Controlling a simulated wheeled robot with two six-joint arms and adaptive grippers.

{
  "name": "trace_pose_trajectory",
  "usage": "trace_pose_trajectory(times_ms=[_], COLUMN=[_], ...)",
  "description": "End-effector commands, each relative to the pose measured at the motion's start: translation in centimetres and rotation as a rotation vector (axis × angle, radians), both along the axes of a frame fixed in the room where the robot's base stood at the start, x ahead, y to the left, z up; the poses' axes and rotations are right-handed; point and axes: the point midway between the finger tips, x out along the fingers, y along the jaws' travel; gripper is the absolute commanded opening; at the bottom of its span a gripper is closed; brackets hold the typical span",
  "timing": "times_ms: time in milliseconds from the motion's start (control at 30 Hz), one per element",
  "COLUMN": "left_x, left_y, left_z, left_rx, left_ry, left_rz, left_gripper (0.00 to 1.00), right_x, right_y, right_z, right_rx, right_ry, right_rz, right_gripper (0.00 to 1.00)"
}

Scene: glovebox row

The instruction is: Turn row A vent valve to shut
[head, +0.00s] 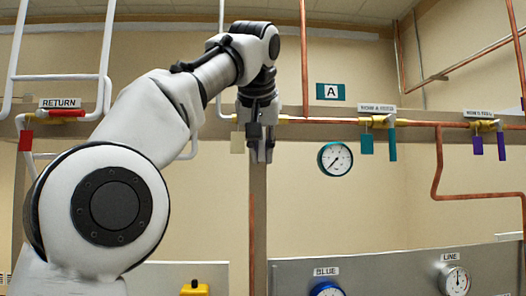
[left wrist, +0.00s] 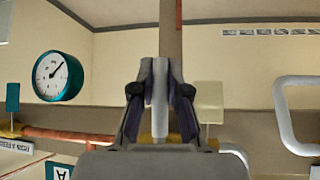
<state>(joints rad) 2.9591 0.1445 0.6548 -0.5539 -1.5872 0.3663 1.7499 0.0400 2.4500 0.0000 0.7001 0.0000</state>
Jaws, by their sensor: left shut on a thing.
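My left gripper (head: 262,153) is at the row A pipe, fingers pointing down, just left of the teal "A" sign (head: 331,91). It is shut on a pale grey lever, which shows between the fingers in the left wrist view (left wrist: 160,100). The lever lies along the fingers, roughly square to the copper pipe (head: 320,121). A bit of yellow valve body (head: 284,118) shows beside the gripper; the rest is hidden behind it. A cream tag (head: 237,142) hangs just left of the gripper. My right gripper is not in view.
A round gauge (head: 335,159) hangs close to the right of my gripper. Farther right are valves with teal (head: 366,144) and purple (head: 477,146) tags. A "RETURN" valve with a red handle (head: 67,113) is at left. A grey panel (head: 400,270) with gauges stands below.

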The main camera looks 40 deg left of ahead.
Motion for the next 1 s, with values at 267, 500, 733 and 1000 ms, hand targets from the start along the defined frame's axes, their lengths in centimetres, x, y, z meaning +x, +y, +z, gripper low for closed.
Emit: trace_pose_trajectory(times_ms=[267,500,733,1000], left_x=[-0.1,-0.1,0.1,3.0], left_y=[0.0,0.0,-0.1,-1.7], left_z=[0.4,0.2,0.0,1.0], left_rx=[0.004,0.002,-0.011,-0.259], left_ry=[-0.008,-0.006,-0.020,-0.310], left_rz=[0.001,0.001,0.000,0.000], left_gripper=[0.40,0.40,0.40,0.40], right_x=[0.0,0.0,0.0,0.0], right_y=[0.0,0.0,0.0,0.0], right_z=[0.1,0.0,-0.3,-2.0], right_rx=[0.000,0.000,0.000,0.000], right_ry=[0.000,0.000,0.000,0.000], right_rz=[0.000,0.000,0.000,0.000], right_gripper=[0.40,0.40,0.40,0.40])
